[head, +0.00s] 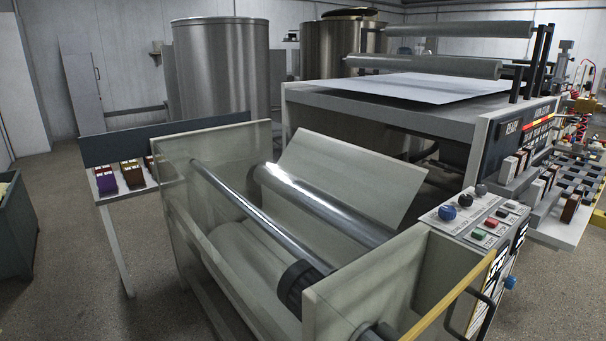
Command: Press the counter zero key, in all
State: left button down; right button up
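A sloped control panel (462,222) sits on the near right corner of the coating machine. Neither of my grippers is in view.
An open machine frame with rollers (325,205) and a pale sheet (350,175) fills the middle. A yellow edge bar (450,298) and dark handle (482,312) are at the near right. Small boxes (131,173) stand on a shelf at left.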

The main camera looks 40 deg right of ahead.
aim_at(510, 203)
jog(key=z, duration=2.5)
